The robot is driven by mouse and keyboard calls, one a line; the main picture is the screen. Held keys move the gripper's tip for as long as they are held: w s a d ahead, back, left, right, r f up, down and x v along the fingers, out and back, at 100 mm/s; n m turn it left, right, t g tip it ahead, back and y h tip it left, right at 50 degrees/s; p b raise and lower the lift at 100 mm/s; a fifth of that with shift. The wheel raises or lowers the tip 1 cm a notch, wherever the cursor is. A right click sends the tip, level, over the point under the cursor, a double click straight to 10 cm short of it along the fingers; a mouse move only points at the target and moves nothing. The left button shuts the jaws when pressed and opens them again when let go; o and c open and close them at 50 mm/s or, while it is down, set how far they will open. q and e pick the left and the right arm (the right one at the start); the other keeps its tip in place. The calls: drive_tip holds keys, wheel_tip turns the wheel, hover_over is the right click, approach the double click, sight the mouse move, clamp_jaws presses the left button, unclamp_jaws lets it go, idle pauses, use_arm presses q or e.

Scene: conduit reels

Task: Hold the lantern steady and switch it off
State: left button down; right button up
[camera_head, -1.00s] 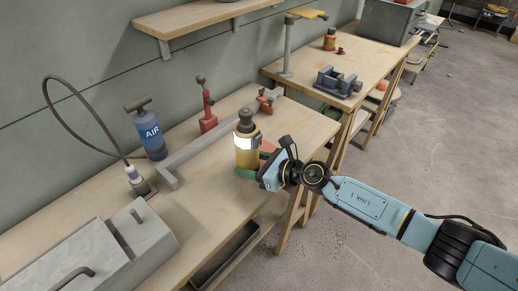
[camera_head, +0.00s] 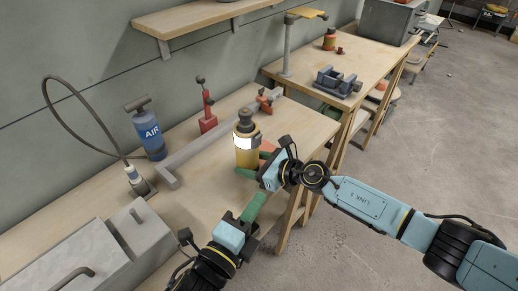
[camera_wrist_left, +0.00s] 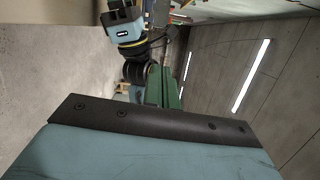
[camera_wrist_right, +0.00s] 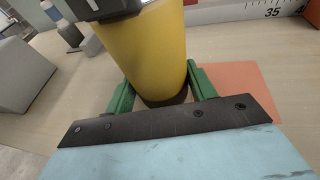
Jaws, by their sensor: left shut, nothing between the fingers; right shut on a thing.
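The lantern (camera_head: 246,140) stands upright near the front edge of the workbench, with a yellow body, a bright white band and a dark top. In the right wrist view its yellow body (camera_wrist_right: 148,55) fills the middle. My right gripper (camera_head: 248,170) is shut on its lower body, one green finger on each side. My left gripper (camera_head: 254,205) is shut and empty, in front of the lantern and lower in the picture, apart from it. Its green fingers (camera_wrist_left: 172,88) show together in the left wrist view. The lantern's switch cannot be made out.
A blue AIR bottle (camera_head: 150,130), a red tool (camera_head: 206,108) and a long grey bar (camera_head: 200,143) stand behind the lantern. A grey case (camera_head: 85,262) is at the lower left. An orange-red patch (camera_wrist_right: 245,85) lies beside the lantern.

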sight(259, 141)
use_arm(q)
drive_tip(key=shift+w+a+r+t+y, duration=0.3)
drive_tip(key=shift+w+r+t+y, duration=0.15)
drive_tip(key=shift+w+r, duration=0.3)
drive_tip(key=shift+w+f, duration=0.1)
drive_tip(key=w+d, duration=0.2)
drive_tip(key=w, duration=0.9)
drive_tip(key=shift+w+d+r, duration=0.15)
drive_tip(key=shift+d+r, duration=0.1)
drive_tip(key=shift+r, duration=0.1)
